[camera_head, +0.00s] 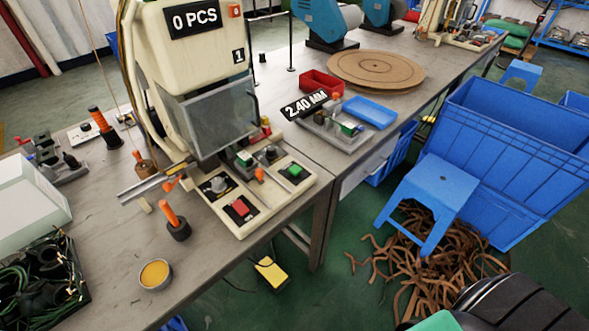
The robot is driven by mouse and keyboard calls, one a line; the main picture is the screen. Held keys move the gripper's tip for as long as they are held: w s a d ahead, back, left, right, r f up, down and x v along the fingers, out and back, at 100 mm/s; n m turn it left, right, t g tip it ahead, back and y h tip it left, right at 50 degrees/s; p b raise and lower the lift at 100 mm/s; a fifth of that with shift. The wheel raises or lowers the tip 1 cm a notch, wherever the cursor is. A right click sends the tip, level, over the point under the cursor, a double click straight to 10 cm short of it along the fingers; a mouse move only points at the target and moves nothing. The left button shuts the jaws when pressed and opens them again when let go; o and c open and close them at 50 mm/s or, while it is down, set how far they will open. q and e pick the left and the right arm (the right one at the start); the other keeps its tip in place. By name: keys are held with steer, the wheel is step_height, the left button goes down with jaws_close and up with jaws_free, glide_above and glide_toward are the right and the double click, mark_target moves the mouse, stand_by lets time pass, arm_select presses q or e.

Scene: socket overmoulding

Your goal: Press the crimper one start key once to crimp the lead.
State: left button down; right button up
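The cream crimper (200,50) marked "1" stands on the near bench, and its display (193,20) reads "0 PCS". A clear guard (222,118) hangs at its front. Its low control panel has a green key (294,170) at the right, a red key (240,208) at the front left, a grey knob (218,185) and an orange-tipped lever (260,174). Another green part (244,158) sits below the guard. I cannot read key labels, so which key is start is unclear. No lead is clearly visible in the crimper. Neither gripper is in view.
Orange-handled tools (172,218), a yellow-filled tin (155,274) and a tray of dark cables (45,280) are on the bench. A "2.40 MM" device (340,130) stands to the right. A blue stool (430,190) and bin (510,150) stand on the floor.

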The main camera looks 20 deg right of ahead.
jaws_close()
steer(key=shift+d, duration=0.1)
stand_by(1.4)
